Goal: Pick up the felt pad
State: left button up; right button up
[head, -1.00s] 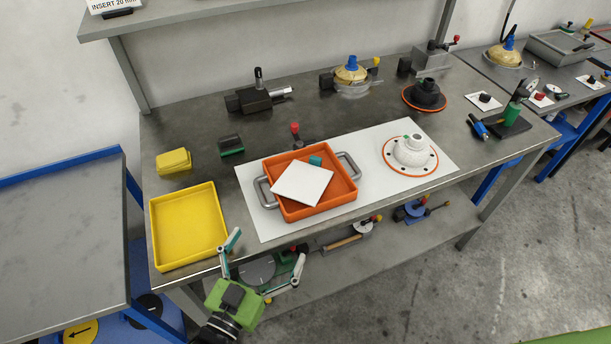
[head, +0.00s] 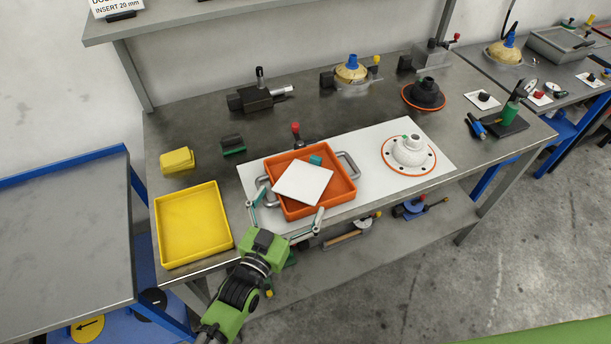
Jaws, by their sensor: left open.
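The felt pad seems to be the white square sheet (head: 303,182) lying tilted in the orange tray (head: 341,194), partly over its near left rim. A small teal block (head: 315,160) is in the tray beside the pad's far edge. My left gripper (head: 285,211) is open and empty, its fingers spread at the tray's near left side. One finger is by the tray's left handle, the other by its near edge. Whether either finger touches the tray I cannot tell. My right gripper is not in view.
The orange tray has grey handles and sits on a white mat (head: 375,142) with a white flanged part (head: 409,152). A yellow tray (head: 192,225) stands to the left. A red-topped knob (head: 296,129) is behind the orange tray.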

pick_arm(q)
jog(key=shift+s, duration=0.1)
jog(key=c, duration=1)
jog(key=shift+r, duration=0.15)
jog(key=shift+r, duration=0.6)
jog(key=s+r+b, duration=0.2)
jog(key=s+r, duration=1)
jog(key=s, duration=0.2)
jog(key=w+a+r+n+t+y, duration=0.1)
jog(key=w+a+r+n+y, duration=0.2)
jog(key=a, duration=0.6)
jog(key=w+a+n+t+y, duration=0.1)
jog(key=w+a+n+y, duration=0.15)
jog(key=a+y, duration=0.45)
jog(key=s+a+f+h, duration=0.1)
jog(key=s+a+f, duration=0.1)
jog(key=s, duration=0.5)
jog(key=shift+s+a+f+h, duration=0.35)
jog(key=shift+a+f+h, duration=0.05)
jog(key=shift+a, duration=0.2)
